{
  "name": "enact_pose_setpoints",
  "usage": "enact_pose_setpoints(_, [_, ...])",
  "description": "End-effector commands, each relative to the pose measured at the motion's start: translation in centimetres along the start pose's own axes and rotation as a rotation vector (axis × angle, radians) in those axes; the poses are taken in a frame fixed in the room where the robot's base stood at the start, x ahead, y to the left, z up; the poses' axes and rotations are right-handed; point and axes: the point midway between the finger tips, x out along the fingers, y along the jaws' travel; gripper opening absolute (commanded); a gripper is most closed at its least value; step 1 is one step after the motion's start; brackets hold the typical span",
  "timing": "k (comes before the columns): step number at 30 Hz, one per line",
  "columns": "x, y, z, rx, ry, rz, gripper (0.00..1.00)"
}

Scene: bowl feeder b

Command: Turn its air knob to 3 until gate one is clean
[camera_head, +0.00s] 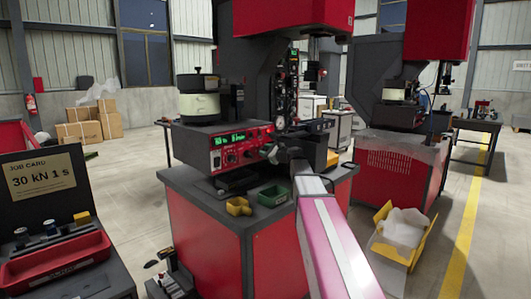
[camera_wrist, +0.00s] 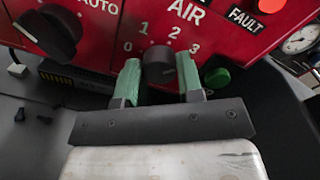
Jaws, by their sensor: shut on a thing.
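The air knob (camera_wrist: 158,64) is black and round, on a red panel under the word AIR, with marks 0, 1, 2 and 3 around it. My gripper (camera_wrist: 157,80) has its two green fingers on either side of the knob and is shut on it. Where the knob points cannot be told. In the head view my gripper (camera_head: 268,153) is at the right part of the red control panel (camera_head: 232,152) and hides the knob. The bowl feeder (camera_head: 199,97) stands above the panel at the left. Gate one cannot be made out.
An AUTO selector knob (camera_wrist: 50,32) is left of the air knob; a green button (camera_wrist: 216,77) is close to the right finger. A red FAULT lamp (camera_wrist: 271,5) is at upper right. Yellow (camera_head: 239,206) and green (camera_head: 273,196) bins stand on the bench below the panel.

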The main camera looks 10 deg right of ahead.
Motion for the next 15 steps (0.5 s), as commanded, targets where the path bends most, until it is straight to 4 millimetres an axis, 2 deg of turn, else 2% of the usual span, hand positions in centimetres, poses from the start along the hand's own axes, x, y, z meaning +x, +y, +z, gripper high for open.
enact_pose_setpoints(15, [-0.08,0.07,-0.16,0.070,0.000,0.002,0.11])
